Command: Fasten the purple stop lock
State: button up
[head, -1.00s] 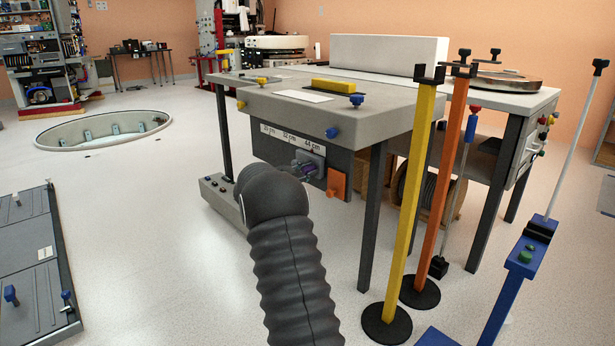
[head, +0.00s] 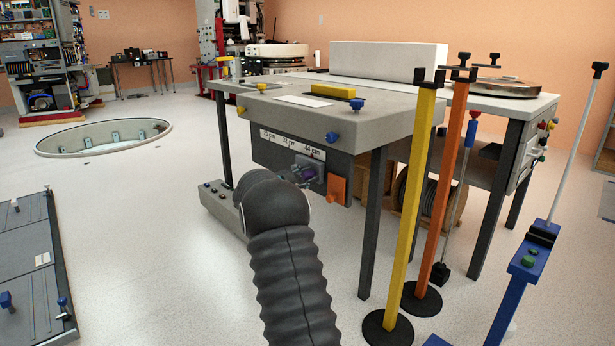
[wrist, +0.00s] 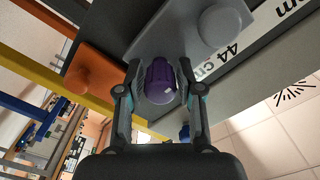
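The purple stop lock (wrist: 160,82) is a ribbed knob on a grey block (wrist: 190,35) under the 44 cm mark. My gripper (wrist: 160,92) faces it, with one finger on each side of the knob. Narrow gaps seem to show between the fingers and the knob, so it looks open around it, not gripping. In the head view the grey block (head: 318,186) sits on the dark front panel of the grey table, and my arm hides much of the lock and the gripper.
An orange block (head: 337,189) sits right of the grey block. The scale strip (head: 290,146) runs above. Blue knobs (head: 332,137) project from the table edge. Yellow (head: 408,220) and orange (head: 440,200) posts stand to the right.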

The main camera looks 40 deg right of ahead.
jog(key=shift+o, duration=0.5)
jog(key=a, duration=1.2)
jog(key=shift+s, duration=0.45)
jog(key=shift+w, duration=0.1)
